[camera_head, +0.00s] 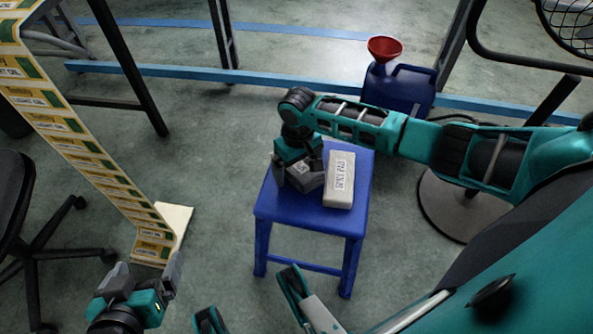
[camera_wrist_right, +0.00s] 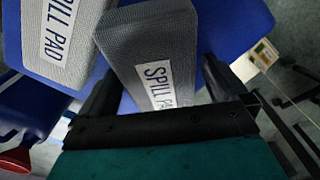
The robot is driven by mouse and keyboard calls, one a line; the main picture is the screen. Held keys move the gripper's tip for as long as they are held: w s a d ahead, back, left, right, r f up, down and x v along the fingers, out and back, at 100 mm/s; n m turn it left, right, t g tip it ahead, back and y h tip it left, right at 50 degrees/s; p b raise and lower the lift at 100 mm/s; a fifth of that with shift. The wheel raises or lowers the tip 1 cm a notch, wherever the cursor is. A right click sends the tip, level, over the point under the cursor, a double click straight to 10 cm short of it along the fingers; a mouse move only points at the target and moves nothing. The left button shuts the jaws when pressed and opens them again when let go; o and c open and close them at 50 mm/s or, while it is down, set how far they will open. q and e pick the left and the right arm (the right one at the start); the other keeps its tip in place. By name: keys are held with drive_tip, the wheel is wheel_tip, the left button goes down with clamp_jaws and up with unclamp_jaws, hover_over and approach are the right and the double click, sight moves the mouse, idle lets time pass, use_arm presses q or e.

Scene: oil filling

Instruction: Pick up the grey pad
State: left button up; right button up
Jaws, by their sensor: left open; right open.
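The grey pad (camera_head: 307,180) lies on the blue stool (camera_head: 335,219), partly hidden by my right gripper (camera_head: 299,178). A paler pad labelled "SPILL PAD" (camera_head: 340,180) lies close beside it on the right. My right gripper is open above the grey pad, pointing down. In the right wrist view, the grey pad (camera_wrist_right: 158,55) extends between the open fingers, its label partly hidden by the gripper body; I cannot tell whether the fingers touch it. The paler pad (camera_wrist_right: 62,38) is at the upper left there. My left gripper (camera_head: 146,277) is open and empty at the lower left, away from the stool.
A blue jug (camera_head: 398,88) with a red funnel (camera_head: 385,48) on top stands behind the stool. The floor between strip and stool is clear.

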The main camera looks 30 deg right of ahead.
use_arm(q)
drive_tip(key=shift+w+r, duration=0.2)
drive_tip(key=shift+r, duration=0.1)
use_arm(e)
drive_tip(key=shift+c, duration=0.4)
drive_tip(key=c, duration=0.9)
use_arm(q)
drive_tip(key=shift+f, duration=0.1)
use_arm(e)
drive_tip(key=shift+c, duration=0.2)
use_arm(q)
drive_tip(key=shift+s, duration=0.1)
